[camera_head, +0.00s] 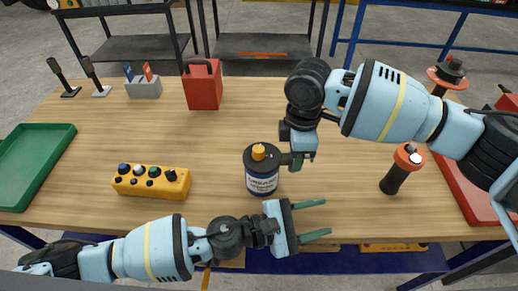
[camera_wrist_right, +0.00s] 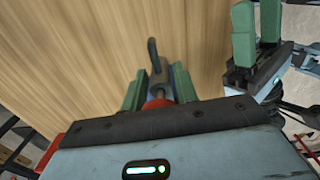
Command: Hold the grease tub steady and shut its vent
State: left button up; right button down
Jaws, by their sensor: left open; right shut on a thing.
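The grease tub (camera_head: 262,183) is dark blue with a white label and stands upright on the table. An orange cap-like piece (camera_head: 259,152), seemingly the vent, sits on its top; its setting cannot be told. My right gripper (camera_head: 297,160) is at the tub's right side, shut on a narrow dark part there, seemingly its handle. In the right wrist view a grey piece with a curved black end (camera_wrist_right: 155,62) shows between the fingers; the palm hides most beyond. My left gripper (camera_head: 312,219) is open and empty, front right of the tub, fingers pointing right; it also shows in the right wrist view (camera_wrist_right: 256,30).
A yellow button box (camera_head: 152,182) lies left of the tub. A red can (camera_head: 203,86) and a grey tool holder (camera_head: 144,88) stand behind. A green tray (camera_head: 35,165) is far left. A black tool with an orange collar (camera_head: 396,180) stands right, near a red tray (camera_head: 455,190).

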pick_arm(q)
jog(key=w+a+m+g, duration=0.1)
jog(key=a, duration=0.2)
jog(key=w+a+r+m+g, duration=0.1)
jog(key=a, duration=0.2)
jog(key=w+a+r+m+g, duration=0.1)
jog(key=a+m, duration=0.1)
jog(key=a, duration=0.1)
jog(key=shift+g, duration=0.3)
jog(key=w+a+r+m+g+h, duration=0.1)
jog(key=w+a+r+m+g, duration=0.15)
jog(key=a+r, duration=0.35)
jog(key=w+a+r+m+g+h, duration=0.1)
jog(key=w+a+r+m, duration=0.15)
jog(key=a+r, duration=0.4)
jog(key=n+y, duration=0.1)
jog(key=n, duration=0.7)
send_near(259, 149)
jog(key=a, duration=0.2)
jog(key=shift+w+f+n, duration=0.15)
jog(key=shift+f+n, duration=0.2)
jog(key=shift+n, duration=0.85)
jog(key=shift+d, duration=0.1)
jog(key=d, duration=0.4)
jog(key=s+d, duration=0.1)
jog(key=d, duration=0.6)
jog(key=shift+s+d, duration=0.3)
jog(key=shift+d, duration=0.05)
